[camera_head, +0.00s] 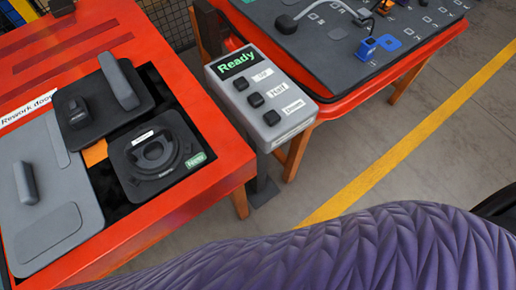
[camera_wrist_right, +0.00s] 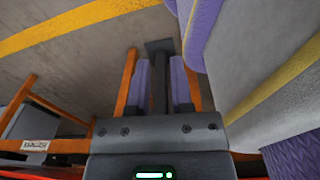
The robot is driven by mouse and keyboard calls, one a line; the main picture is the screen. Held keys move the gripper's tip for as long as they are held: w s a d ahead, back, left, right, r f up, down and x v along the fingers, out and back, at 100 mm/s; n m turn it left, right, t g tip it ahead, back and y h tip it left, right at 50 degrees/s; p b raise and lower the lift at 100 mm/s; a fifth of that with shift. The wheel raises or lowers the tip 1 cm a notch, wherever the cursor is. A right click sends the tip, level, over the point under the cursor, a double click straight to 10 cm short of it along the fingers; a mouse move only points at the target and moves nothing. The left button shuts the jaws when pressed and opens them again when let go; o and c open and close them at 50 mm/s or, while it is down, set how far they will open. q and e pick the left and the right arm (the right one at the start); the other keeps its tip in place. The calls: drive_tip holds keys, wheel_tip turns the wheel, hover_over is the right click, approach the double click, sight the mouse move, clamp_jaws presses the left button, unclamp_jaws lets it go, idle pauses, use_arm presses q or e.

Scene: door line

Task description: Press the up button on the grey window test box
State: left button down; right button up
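The grey window test box (camera_head: 285,115) stands on a post between two orange-red tables in the head view. Its dark screen (camera_head: 239,61) reads "Ready" in green. Below are three dark square buttons in a slanting row, with white labels to their right. The up button (camera_head: 241,83) is the top one, nearest the screen; its label is small. Nothing covers the buttons. My right gripper (camera_wrist_right: 161,65) shows only in the right wrist view. Its two purplish fingers are apart with nothing held; a dark post on a floor plate shows behind the gap. My left gripper is in neither view.
The left orange-red table (camera_head: 221,176) holds dark and grey panels with raised handles. The right table (camera_head: 341,105) carries a dark board with small blue parts. Grey floor (camera_head: 350,160) with a yellow line lies right of the box. A purple quilted surface fills the bottom.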

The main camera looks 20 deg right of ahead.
clamp_jaws()
idle(1.4)
